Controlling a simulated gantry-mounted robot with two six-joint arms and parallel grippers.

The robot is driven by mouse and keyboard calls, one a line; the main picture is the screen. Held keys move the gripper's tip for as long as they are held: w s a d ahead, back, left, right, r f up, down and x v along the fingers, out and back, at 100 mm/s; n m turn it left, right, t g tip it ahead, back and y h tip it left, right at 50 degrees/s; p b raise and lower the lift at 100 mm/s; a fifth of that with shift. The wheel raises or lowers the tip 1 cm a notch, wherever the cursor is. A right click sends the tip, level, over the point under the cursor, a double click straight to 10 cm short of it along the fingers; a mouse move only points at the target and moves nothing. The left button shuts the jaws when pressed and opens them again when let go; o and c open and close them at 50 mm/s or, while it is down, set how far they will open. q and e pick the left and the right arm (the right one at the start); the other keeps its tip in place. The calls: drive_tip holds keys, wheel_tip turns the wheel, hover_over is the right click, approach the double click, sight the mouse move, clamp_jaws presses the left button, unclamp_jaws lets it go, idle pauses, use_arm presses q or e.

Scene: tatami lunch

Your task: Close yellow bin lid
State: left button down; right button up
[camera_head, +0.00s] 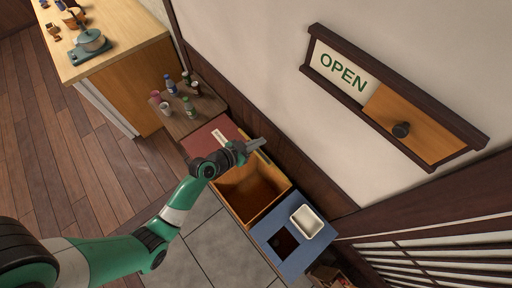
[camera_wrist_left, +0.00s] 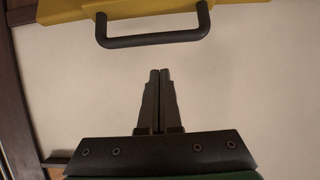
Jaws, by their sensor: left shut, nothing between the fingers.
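The yellow bin (camera_head: 270,208) stands open in the head view, its brown inside showing. Its lid is mostly hidden in the head view by my left gripper (camera_head: 252,146), which is over the far edge of the bin near the wall. In the left wrist view, part of the yellow lid (camera_wrist_left: 65,10) shows at the top with a black bar handle (camera_wrist_left: 150,40). My left gripper (camera_wrist_left: 159,72) is shut and empty, its tips pointing toward the handle with a visible gap in the picture. My right gripper is in neither view.
A red-lidded bin (camera_head: 208,138) is left of the yellow one, a blue-topped bin (camera_head: 270,230) with a white tray (camera_head: 307,221) right of it. Several bottles and cups stand on a small wooden table (camera_head: 178,125). The wall (camera_head: 260,60) is close behind the bins.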

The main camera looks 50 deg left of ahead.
use_arm(q)
drive_tip(key=shift+x, duration=1.15)
drive_tip(key=shift+s+f, duration=0.1)
drive_tip(key=shift+f, duration=0.25)
drive_tip(key=shift+s+f, duration=0.35)
drive_tip(key=shift+s, duration=0.4)
drive_tip(key=shift+s+f, duration=0.35)
drive_tip(key=shift+s, duration=0.4)
